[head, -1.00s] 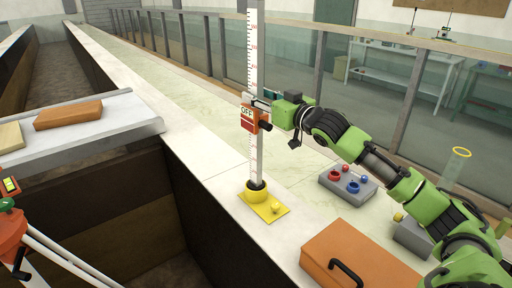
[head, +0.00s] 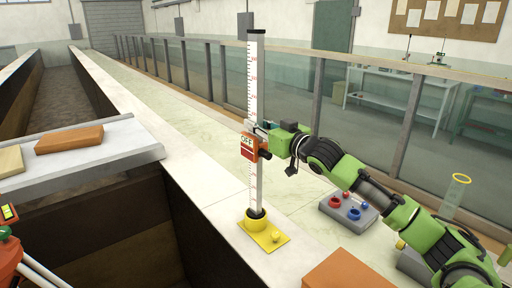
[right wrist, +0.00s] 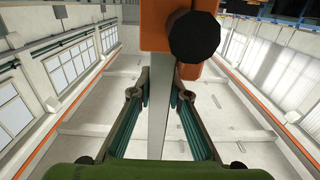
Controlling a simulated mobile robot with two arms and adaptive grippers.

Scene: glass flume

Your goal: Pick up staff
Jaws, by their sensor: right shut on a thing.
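The staff (head: 256,85) is a tall pale bar with graduation marks, standing upright. An orange unit marked OFF (head: 249,147) is on the staff's middle. My right gripper (head: 262,128) is shut on the staff just above this unit. In the right wrist view, the fingers (right wrist: 160,88) close around the staff (right wrist: 158,125), and the orange unit (right wrist: 155,25) with its black knob fills the top. My left gripper is not in view.
A grey box with red and blue knobs (head: 348,212) and an orange case (head: 348,272) stand on the ledge at right. A glass wall (head: 290,85) runs behind. At left are the deep channel, a white bridge (head: 120,150) with an orange block (head: 69,139), and an orange tripod device (head: 8,250).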

